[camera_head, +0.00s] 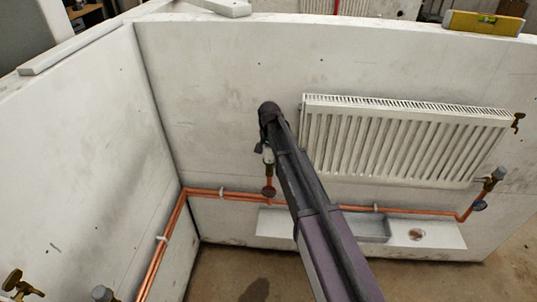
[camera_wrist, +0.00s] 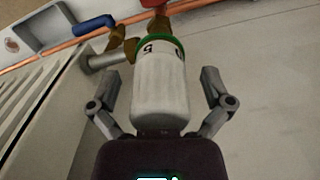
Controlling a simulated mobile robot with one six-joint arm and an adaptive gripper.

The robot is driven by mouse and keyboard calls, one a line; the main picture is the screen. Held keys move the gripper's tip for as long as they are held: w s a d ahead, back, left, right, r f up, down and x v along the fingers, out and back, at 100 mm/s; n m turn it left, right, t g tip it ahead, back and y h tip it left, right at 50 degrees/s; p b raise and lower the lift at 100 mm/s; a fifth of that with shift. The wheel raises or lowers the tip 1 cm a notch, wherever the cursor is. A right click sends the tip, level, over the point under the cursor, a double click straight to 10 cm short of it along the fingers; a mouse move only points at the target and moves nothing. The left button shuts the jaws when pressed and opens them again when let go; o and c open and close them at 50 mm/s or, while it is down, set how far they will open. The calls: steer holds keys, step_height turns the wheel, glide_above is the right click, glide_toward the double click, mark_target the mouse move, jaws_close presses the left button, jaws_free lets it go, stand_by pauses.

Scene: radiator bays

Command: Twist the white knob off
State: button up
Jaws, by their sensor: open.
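The white knob (camera_wrist: 158,90) is a ribbed cylinder with a green ring and black numbers at its valve end, on a brass valve beside the radiator. My gripper (camera_wrist: 160,78) is open, one finger on each side of the knob, with a visible gap on both sides. The knob is still on the valve. In the head view, my arm covers most of this spot; only a small pale part of the knob (camera_head: 268,155) shows beside my gripper (camera_head: 264,141).
The white radiator (camera_head: 400,140) is on the wall close to the right of my arm. Copper pipes (camera_head: 225,194) run low along the wall. A grey tray (camera_head: 375,228) lies below. A blue lever (camera_wrist: 94,26) shows near the valve. A yellow level (camera_head: 484,23) rests on the wall top.

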steer(key=c, duration=1.2)
steer(key=shift+c, duration=0.2)
steer(key=shift+s+f, duration=0.1)
steer(key=n, duration=0.5)
steer(key=shift+d+n, duration=0.2)
steer(key=shift+n, duration=0.2)
steer(key=n, duration=0.6)
steer(key=shift+d, duration=0.1)
steer(key=shift+w+r+p, duration=0.4)
steer(key=shift+r+p, duration=0.15)
stand_by(0.3)
